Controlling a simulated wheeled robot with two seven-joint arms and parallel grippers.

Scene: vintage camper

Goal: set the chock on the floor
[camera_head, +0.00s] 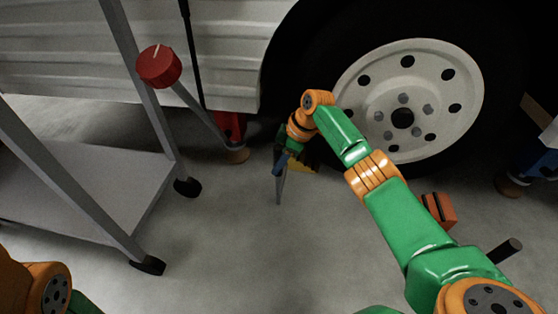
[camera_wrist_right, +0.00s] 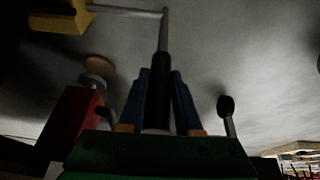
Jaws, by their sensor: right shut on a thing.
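The chock is a yellow block (camera_head: 303,166) with a thin grey rod (camera_head: 280,189) and a dark handle; it hangs by the wheel's left side in the head view. My right gripper (camera_head: 282,163) is shut on the dark handle (camera_wrist_right: 158,100), which stands between its blue fingers in the wrist view. There the rod bends toward the yellow block (camera_wrist_right: 62,18) at the upper left. The arm partly hides the block in the head view. The grey floor (camera_head: 250,250) lies below; I cannot tell whether the block touches it. My left gripper is out of view.
The tyre with its pale wheel (camera_head: 440,90) stands behind my right arm. A red stand (camera_head: 232,127) on a round wooden pad is left of my gripper. A grey cart (camera_head: 80,180) on castors fills the left. An orange-red block (camera_head: 440,208) lies right of my forearm.

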